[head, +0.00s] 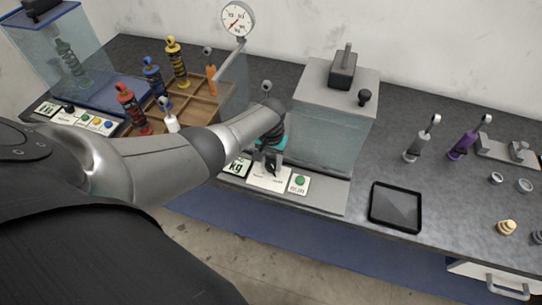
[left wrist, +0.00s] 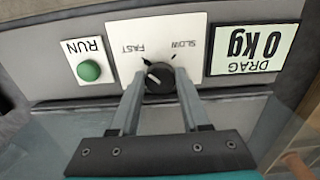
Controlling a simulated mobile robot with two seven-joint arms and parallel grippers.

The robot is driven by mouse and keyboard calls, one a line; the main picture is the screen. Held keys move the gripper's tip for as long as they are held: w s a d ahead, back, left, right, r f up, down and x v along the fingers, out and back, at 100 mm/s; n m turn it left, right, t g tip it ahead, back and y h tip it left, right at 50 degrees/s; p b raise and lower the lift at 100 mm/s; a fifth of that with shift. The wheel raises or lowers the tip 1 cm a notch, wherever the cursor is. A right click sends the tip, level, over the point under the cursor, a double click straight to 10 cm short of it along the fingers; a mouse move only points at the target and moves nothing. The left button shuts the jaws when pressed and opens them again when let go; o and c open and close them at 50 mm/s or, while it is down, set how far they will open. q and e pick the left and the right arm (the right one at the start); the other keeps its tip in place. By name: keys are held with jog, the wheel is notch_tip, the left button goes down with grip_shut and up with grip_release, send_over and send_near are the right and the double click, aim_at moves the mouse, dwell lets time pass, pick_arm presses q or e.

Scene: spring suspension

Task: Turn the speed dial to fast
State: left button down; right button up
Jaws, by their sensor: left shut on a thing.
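The speed dial (left wrist: 159,78) is a round black knob on a white plate, with FAST and SLOW printed upside down in the left wrist view. Its pale pointer line is on the left part of the knob, on the side of the FAST mark; its exact setting is hard to tell. My left gripper (left wrist: 157,88) is shut on the dial, one finger on each side. In the head view the left gripper (head: 270,163) is at the front panel of the tester (head: 332,128), mostly hidden by my arm. My right gripper is not in view.
A green RUN button (left wrist: 89,70) and a DRAG display reading 0 kg (left wrist: 255,48) flank the dial. A wooden tray (head: 200,103) holds coloured shock absorbers.

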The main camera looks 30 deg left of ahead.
aim_at(271, 165)
pick_arm(q)
jog(key=shift+c, duration=1.9)
grip_release()
notch_tip(271, 165, up, 6)
jog(key=p, duration=0.3)
jog(key=shift+f, duration=0.25)
notch_tip(271, 165, up, 10)
jog(key=p, duration=0.2)
jog(key=shift+f, duration=0.15)
